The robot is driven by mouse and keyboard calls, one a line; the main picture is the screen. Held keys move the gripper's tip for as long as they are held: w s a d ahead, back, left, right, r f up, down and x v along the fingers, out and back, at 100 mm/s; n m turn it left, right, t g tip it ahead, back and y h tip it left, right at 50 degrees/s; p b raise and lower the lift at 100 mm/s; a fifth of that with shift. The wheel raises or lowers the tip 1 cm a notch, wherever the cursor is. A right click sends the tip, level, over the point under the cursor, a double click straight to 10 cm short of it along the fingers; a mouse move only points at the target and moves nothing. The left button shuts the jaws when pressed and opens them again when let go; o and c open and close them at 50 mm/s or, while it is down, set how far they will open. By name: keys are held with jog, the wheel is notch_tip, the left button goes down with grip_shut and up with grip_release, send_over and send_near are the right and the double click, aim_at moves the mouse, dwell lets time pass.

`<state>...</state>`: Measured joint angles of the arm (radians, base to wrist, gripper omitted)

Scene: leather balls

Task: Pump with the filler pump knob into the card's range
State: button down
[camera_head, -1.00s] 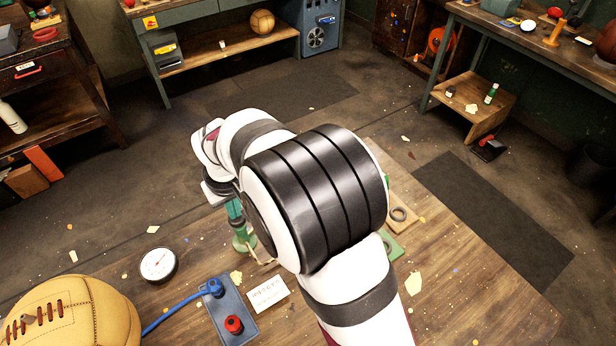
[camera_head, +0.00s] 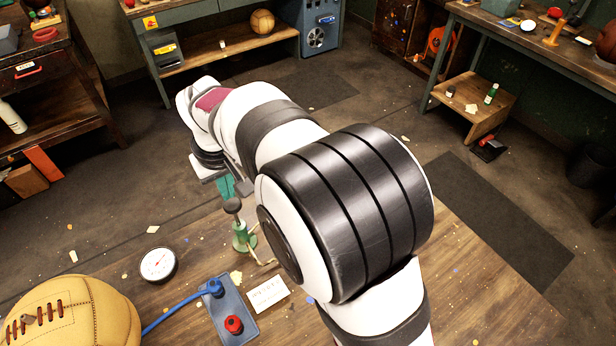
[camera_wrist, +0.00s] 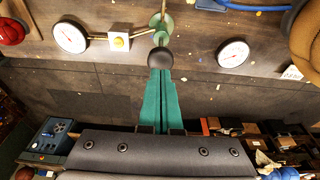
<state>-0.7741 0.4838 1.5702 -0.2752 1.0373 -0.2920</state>
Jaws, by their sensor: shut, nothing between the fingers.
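The filler pump is a green stand (camera_head: 243,236) with a dark round knob (camera_head: 233,205) on top, standing upright on the wooden bench. The knob also shows in the wrist view (camera_wrist: 161,57). My gripper (camera_wrist: 162,76) is shut and empty, its teal fingertips right at the knob; whether they touch it I cannot tell. In the head view the fingers (camera_head: 227,187) are just above the knob. A white card (camera_head: 268,293) lies on the bench; its text is unreadable. A round gauge (camera_wrist: 70,37) is joined by a pipe to the pump; my arm hides it in the head view.
A second white gauge (camera_head: 158,264) lies left of the pump. A tan laced ball (camera_head: 70,315) is at the lower left. A blue-grey block (camera_head: 227,310) with blue and red knobs has a blue hose. A yellow-buttoned block (camera_wrist: 119,41) sits on the pipe.

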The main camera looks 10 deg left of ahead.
dwell(0.3)
notch_tip(320, 180, up, 6)
dwell(0.3)
dwell(0.4)
jog(key=s+d+r+m, duration=0.25)
jog(key=d+m, duration=0.25)
jog(key=d, duration=0.9)
jog(key=s+d+f+m+g, duration=0.1)
jog(key=s+d+m, duration=0.3)
jog(key=s+d, duration=0.4)
jog(key=s+d+f+m, duration=0.4)
jog(key=s+d, duration=0.3)
jog(key=s, duration=0.3)
jog(key=shift+s+d+f+m+g, duration=0.25)
jog(key=shift+d+m+g, duration=0.15)
jog(key=shift+m, duration=0.4)
jog(key=shift+w+a, duration=0.1)
